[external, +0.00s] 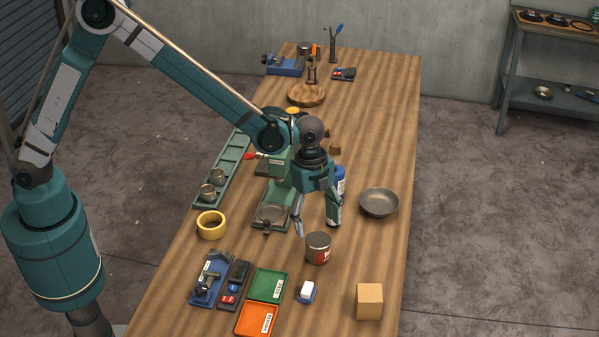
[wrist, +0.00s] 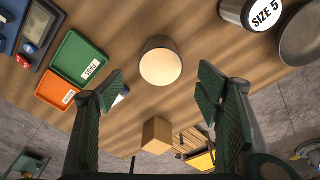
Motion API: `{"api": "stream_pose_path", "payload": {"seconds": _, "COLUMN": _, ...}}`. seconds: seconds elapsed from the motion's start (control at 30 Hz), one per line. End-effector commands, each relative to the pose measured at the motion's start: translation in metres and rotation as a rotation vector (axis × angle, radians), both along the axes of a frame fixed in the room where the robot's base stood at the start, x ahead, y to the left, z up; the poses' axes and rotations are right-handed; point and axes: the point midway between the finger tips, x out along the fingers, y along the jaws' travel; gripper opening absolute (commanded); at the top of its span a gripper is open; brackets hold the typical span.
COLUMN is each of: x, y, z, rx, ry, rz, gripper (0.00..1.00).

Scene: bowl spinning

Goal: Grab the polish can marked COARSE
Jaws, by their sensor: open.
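In the wrist view a can with a pale round top (wrist: 161,62) sits ahead of and between my fingers. My gripper (external: 316,227) points down just above and behind the can in the external view. It is open and empty, with both fingers (wrist: 161,88) spread wide in the wrist view. No finger appears to touch the can.
A grey bowl (external: 379,202) is right of my gripper.

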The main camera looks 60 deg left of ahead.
Motion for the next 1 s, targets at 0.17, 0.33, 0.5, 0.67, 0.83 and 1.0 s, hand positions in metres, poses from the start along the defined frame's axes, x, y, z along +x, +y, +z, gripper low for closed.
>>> {"api": "stream_pose_path", "payload": {"seconds": 0.17, "x": 0.0, "y": 0.0, "z": -0.001, "rx": 0.0, "ry": 0.0, "rz": 0.001, "gripper": 0.65}}
{"api": "stream_pose_path", "payload": {"seconds": 0.33, "x": 0.0, "y": -0.001, "z": -0.009, "rx": 0.0, "ry": 0.0, "rz": 0.001, "gripper": 0.65}}
{"api": "stream_pose_path", "payload": {"seconds": 0.5, "x": 0.0, "y": -0.003, "z": -0.02, "rx": 0.0, "ry": -0.001, "rz": 0.001, "gripper": 0.65}}
{"api": "stream_pose_path", "payload": {"seconds": 0.67, "x": 0.0, "y": -0.004, "z": -0.026, "rx": 0.0, "ry": -0.001, "rz": 0.001, "gripper": 0.65}}
{"api": "stream_pose_path", "payload": {"seconds": 0.83, "x": 0.0, "y": -0.004, "z": -0.026, "rx": 0.0, "ry": -0.001, "rz": 0.001, "gripper": 0.65}}
{"api": "stream_pose_path", "payload": {"seconds": 1.0, "x": 0.0, "y": -0.004, "z": -0.026, "rx": 0.0, "ry": -0.001, "rz": 0.001, "gripper": 0.65}}
